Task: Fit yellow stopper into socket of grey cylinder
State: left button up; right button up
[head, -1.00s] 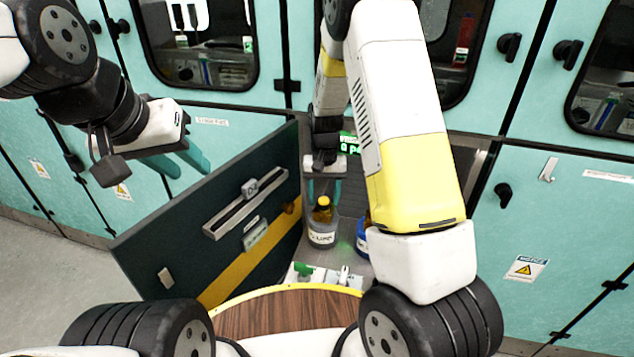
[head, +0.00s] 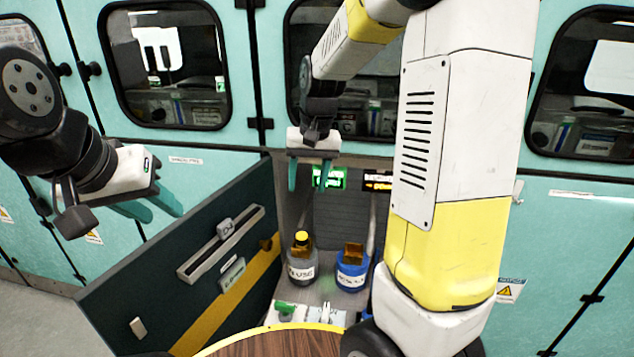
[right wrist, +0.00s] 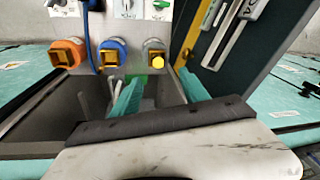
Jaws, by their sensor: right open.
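The yellow stopper (head: 301,237) sits upright at the top of the grey cylinder (head: 301,273), which has an amber upper part and a white label. I cannot tell how deep it sits. The right wrist view also shows the stopper (right wrist: 157,62) at the amber socket of the grey cylinder (right wrist: 153,46). My right gripper (head: 309,188) is open and empty, apart from the stopper and above it. Its two teal fingers (right wrist: 160,82) show in the right wrist view. My left gripper (head: 152,211) is open and empty at the left, far from the cylinder.
A blue cylinder (head: 351,274) with an amber top stands right of the grey one. A dark open door (head: 190,270) bounds the bay on the left. Small panels with a green switch (head: 285,307) lie in front.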

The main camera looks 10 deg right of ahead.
jog(key=s+r+t, duration=0.1)
jog(key=s+r, duration=0.2)
jog(key=s, duration=0.3)
jog(key=s+d+r+n+t, duration=0.1)
jog(key=s+r+t, duration=0.1)
jog(key=s, duration=0.4)
jog(key=s+r+t+y, duration=0.1)
jog(key=s+r, duration=0.4)
jog(key=s, duration=0.2)
jog(key=shift+d+n+t, duration=0.35)
jog(key=shift+n+t, duration=0.05)
